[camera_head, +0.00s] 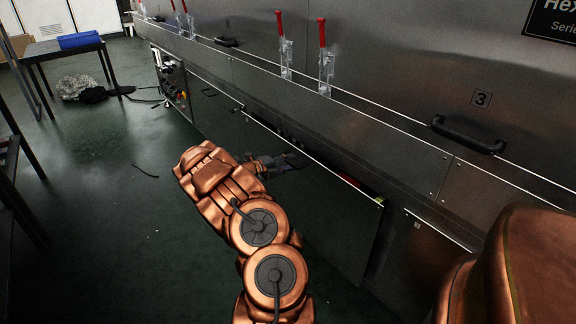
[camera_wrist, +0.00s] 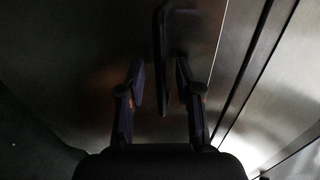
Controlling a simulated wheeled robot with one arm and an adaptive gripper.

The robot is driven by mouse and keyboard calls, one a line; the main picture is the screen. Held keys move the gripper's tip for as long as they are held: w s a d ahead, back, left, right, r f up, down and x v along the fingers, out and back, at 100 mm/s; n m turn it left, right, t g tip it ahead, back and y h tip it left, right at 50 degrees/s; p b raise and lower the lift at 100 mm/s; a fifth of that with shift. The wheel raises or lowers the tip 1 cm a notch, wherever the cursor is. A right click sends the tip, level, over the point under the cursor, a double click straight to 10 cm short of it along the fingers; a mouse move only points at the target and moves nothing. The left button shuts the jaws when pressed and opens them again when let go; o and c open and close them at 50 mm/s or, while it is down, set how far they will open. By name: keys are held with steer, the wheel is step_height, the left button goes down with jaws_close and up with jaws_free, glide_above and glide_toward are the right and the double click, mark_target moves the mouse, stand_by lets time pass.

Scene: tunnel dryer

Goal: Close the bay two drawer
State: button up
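The drawer with the dark metal front (camera_head: 345,225) stands out from the lower part of the long dryer; a dark gap with something red inside shows behind its top edge. I cannot read a bay number on it. My gripper (camera_head: 298,160) is at this front in the head view, partly hidden by my arm. In the wrist view my gripper (camera_wrist: 160,82) has its two fingers apart. A dark bar handle (camera_wrist: 162,55) runs between them, apart from the left finger and close to the right one; contact cannot be told.
Above is the dryer's steel side with a black handle (camera_head: 468,134) by a "3" label (camera_head: 481,98) and red-handled clamps (camera_head: 323,55). A control panel (camera_head: 172,80) is farther along. The green floor (camera_head: 110,200) is mostly clear.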

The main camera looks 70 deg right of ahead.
jaws_close()
stand_by(0.3)
stand_by(0.5)
